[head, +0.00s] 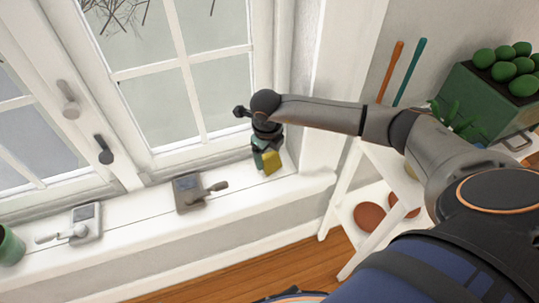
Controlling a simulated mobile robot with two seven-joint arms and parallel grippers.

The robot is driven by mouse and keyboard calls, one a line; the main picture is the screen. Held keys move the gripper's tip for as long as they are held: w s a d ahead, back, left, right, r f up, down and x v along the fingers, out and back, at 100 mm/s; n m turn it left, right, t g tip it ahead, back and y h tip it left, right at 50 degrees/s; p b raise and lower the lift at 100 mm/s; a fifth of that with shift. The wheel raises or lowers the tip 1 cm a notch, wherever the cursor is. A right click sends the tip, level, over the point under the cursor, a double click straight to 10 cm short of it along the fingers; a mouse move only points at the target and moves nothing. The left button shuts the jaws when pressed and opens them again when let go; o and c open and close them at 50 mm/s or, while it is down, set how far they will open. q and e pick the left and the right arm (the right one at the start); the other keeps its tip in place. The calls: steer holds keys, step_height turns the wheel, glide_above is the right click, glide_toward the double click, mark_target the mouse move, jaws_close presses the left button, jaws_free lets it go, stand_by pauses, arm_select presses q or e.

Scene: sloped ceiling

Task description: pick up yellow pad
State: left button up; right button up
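The yellow pad (273,162) is at the right end of the white windowsill, in the corner by the window frame. It looks tilted, with a dark green piece (258,158) right beside it on the left. My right arm reaches across from the right, and my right gripper (266,146) points down directly above the pad, at or very near its top. The wrist and gripper body hide the fingertips, so I cannot tell whether they are open or touching the pad. My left gripper is not in view.
A white shelf (345,200) with terracotta discs (369,216) and a green planter (480,105) stands at right.

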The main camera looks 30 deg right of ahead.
mark_target(268, 154)
steer(key=c, duration=0.9)
steer(key=shift+r, duration=0.5)
step_height(268, 154, up, 2)
steer(key=shift+r+p, duration=0.25)
steer(key=shift+p, duration=0.15)
steer(key=s+a+r, duration=0.2)
steer(key=s+r, duration=0.1)
steer(key=s, duration=0.1)
steer(key=s+a+r+p, duration=0.1)
steer(key=s+a+r, duration=0.2)
steer(key=s, duration=0.1)
steer(key=s+a+r+p, duration=0.1)
steer(key=s+a+r, duration=0.1)
steer(key=s+r, duration=0.1)
steer(key=shift+s+a+r, duration=0.15)
steer(key=shift+s+r, duration=0.1)
steer(key=shift+s, duration=0.2)
